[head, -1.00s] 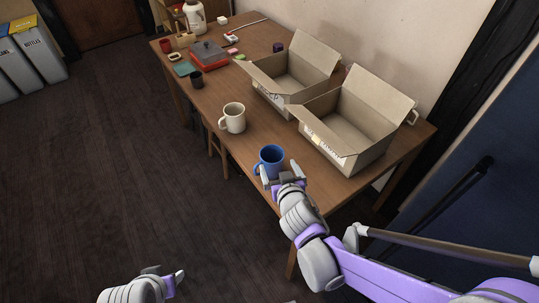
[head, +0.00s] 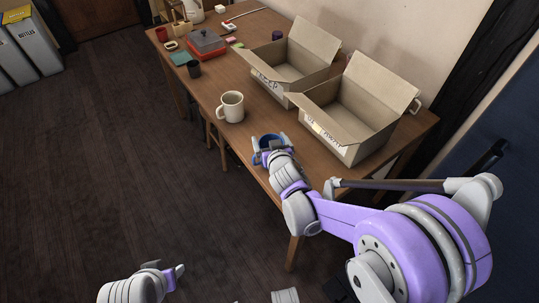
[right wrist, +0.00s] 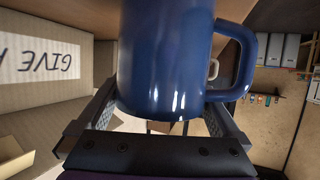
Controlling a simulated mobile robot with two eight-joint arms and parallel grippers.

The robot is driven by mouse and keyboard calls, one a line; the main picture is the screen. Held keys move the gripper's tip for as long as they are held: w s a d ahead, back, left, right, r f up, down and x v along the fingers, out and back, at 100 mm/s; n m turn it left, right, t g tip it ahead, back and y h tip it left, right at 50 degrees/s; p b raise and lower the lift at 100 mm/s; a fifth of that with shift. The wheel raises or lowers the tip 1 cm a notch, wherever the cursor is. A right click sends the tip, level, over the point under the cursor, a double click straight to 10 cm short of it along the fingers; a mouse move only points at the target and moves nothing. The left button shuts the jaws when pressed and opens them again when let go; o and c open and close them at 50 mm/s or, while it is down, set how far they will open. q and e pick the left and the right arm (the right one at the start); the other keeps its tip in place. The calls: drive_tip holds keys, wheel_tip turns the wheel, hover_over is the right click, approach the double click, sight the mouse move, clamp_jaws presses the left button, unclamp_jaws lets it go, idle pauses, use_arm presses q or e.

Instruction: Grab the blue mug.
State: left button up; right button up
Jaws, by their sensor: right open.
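The blue mug (head: 264,138) stands near the front edge of the wooden table (head: 228,136), partly hidden by my right gripper (head: 271,146) in the head view. In the right wrist view the blue mug (right wrist: 165,60) fills the middle, between the two spread fingers. Its handle (right wrist: 240,62) sticks out to the right, past the right finger. I cannot tell whether a finger touches the mug. My right gripper is open. My left gripper (head: 166,270) is low at the bottom of the head view, away from the table, with its fingers apart and empty.
A cream mug (head: 231,107) stands left of the blue one. Two open cardboard boxes, one at the back (head: 264,82) and one at right (head: 337,146), stand beyond.

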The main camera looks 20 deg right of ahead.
drive_tip(key=shift+c, duration=0.3)
drive_tip(key=c, duration=1.3)
